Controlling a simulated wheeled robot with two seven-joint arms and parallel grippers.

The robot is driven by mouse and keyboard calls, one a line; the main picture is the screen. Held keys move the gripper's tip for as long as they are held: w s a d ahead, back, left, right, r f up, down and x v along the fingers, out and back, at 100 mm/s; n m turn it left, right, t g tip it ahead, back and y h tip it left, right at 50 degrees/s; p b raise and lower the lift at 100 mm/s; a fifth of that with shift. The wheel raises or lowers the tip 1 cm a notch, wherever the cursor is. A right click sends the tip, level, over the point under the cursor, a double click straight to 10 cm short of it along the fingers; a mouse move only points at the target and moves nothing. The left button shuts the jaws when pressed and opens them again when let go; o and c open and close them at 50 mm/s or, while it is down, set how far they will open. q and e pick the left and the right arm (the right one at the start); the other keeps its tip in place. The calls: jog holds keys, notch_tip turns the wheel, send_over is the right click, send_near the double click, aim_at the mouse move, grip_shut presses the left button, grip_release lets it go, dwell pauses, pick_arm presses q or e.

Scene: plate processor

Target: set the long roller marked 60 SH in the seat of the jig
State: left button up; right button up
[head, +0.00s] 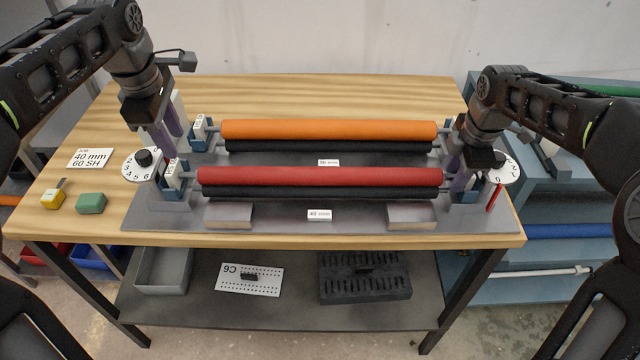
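The jig is a grey plate (290,222) on the wooden bench, with end stands at left and right. A red roller (320,176) lies across its front over a black one, and an orange roller (330,130) lies behind over another black one. I cannot read 60 SH on any roller; the job card (90,158) reads "40 mm 60 SH". My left gripper (170,130) is above the left stands, its purple fingers apart and nothing seen between them. My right gripper (457,172) is at the right stands by the roller ends; its fingertips are partly hidden.
Dials (142,165) stand at both ends. A yellow block (53,199) and a green block (91,203) lie front left. The lower shelf holds a grey bin (164,270) and a black slotted block (365,284). A blue rack (545,215) with rollers stands at right.

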jog(key=shift+r, duration=0.1)
dwell(0.3)
notch_tip(320, 180, up, 12)
jog(key=s, duration=0.2)
jog(key=shift+s+f, duration=0.2)
dwell(0.5)
